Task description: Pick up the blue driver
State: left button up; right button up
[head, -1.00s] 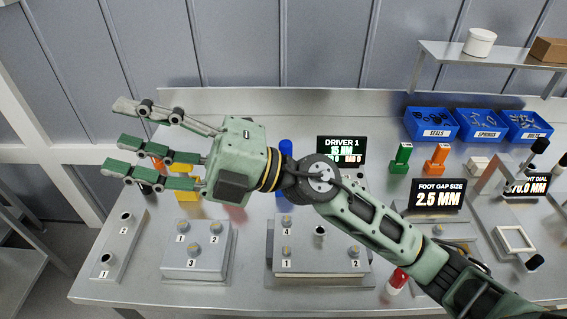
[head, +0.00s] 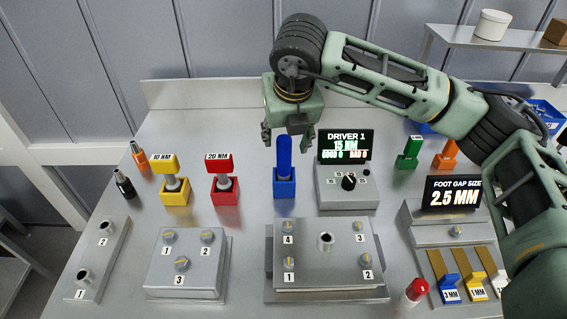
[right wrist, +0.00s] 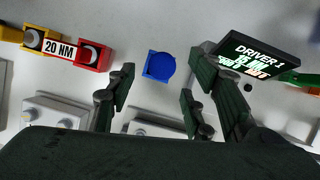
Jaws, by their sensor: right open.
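The blue driver (head: 284,157) stands upright in a blue square holder (head: 284,189) at the middle of the bench. It also shows from above in the right wrist view (right wrist: 160,66). My right gripper (head: 288,136) points down over the driver, with its fingers at about the height of the driver's top in the head view. In the right wrist view my right gripper (right wrist: 155,85) has its fingers spread apart, with the driver ahead in the gap between them. The gripper is open and empty. My left gripper is not in view.
A red 20 NM driver (head: 222,183) and a yellow 10 NM driver (head: 174,184) stand left of the blue one. The Driver 1 display (head: 345,145) and its dial box (head: 348,185) stand close on the right. Plates with numbered bolts (head: 325,255) lie in front.

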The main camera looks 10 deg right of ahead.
aim_at(284, 149)
jog(key=p+x, duration=0.2)
jog(key=x, duration=0.3)
jog(key=shift+s+d+f+p, duration=0.1)
jog(key=shift+f+p, duration=0.2)
jog(key=shift+p, duration=0.1)
jog(key=shift+f, duration=0.45)
jog(key=shift+r, duration=0.1)
grip_shut()
